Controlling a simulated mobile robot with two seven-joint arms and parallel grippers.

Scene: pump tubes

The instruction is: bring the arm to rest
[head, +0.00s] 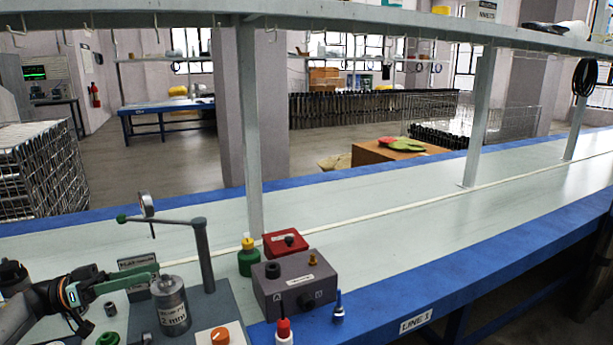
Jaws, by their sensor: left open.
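My left arm comes in from the lower left, and its gripper (148,274) is over the left end of the bench. Its long green finger points right, with the tip close to a grey metal cylinder (170,306) with a printed label. I cannot tell whether the tip touches the cylinder. The jaws are open and nothing shows held between them. The other finger is hard to make out. My right gripper is not in view.
A grey stand (205,254) with a crossarm rises beside the cylinder. A grey box (294,287), red box (284,243), green bottle (248,260) and red-capped bottle (284,333) stand to the right. The white bench top (400,215) beyond is clear; a shelf (330,24) spans above.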

